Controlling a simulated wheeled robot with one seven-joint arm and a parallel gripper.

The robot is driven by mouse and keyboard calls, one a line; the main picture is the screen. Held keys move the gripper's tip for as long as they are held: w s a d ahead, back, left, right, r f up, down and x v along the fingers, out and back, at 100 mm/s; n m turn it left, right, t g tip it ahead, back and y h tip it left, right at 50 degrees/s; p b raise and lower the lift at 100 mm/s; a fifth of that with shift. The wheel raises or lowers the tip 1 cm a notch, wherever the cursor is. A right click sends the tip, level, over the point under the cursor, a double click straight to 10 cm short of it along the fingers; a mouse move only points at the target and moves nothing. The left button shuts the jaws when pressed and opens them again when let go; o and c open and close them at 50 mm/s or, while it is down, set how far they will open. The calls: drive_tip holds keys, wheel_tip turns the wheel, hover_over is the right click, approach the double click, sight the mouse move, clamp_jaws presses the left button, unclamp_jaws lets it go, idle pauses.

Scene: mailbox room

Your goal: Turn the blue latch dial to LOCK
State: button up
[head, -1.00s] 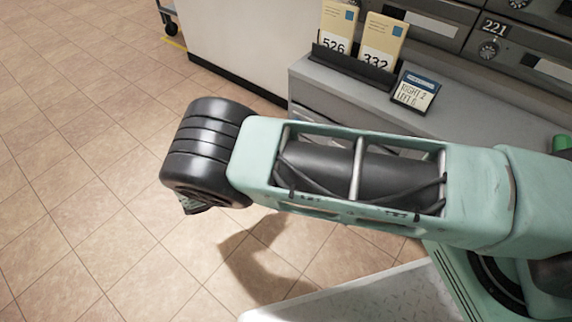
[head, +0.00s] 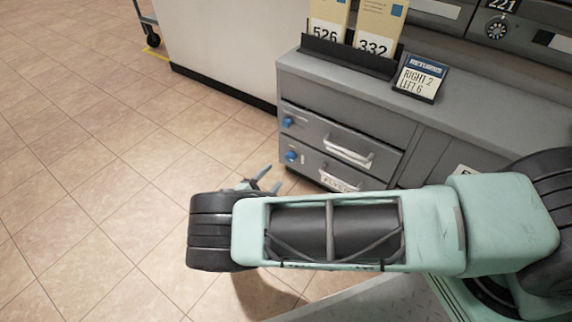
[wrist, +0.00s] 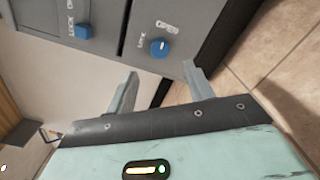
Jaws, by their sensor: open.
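Two blue latch dials show on the grey cabinet's drawers in the head view: the upper dial (head: 288,122) and the lower dial (head: 291,156). In the wrist view, the nearer right dial (wrist: 159,47) sits between LOCK and OPEN labels, its white mark appearing to point towards OPEN. The other dial (wrist: 83,31) is at upper left, with its mark unclear. My gripper (wrist: 161,70) is open and empty, its fingertips spread either side below the right dial and apart from it. In the head view, my gripper (head: 270,178) is left of the lower drawer, partly hidden behind my arm.
The upper drawer has a metal handle (head: 345,151); the lower drawer's handle (head: 340,183) is partly hidden by my arm. A Returns sign (head: 422,78) and numbered cards (head: 375,42) stand on the cabinet top. A cart wheel (head: 153,40) is at the far left. The tiled floor beside the cabinet is clear.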

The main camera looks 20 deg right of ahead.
sight(289, 159)
drive_tip(key=b+x, duration=0.2)
drive_tip(key=x, duration=0.6)
drive_tip(key=shift+w+d, duration=0.15)
drive_tip(key=c, duration=1)
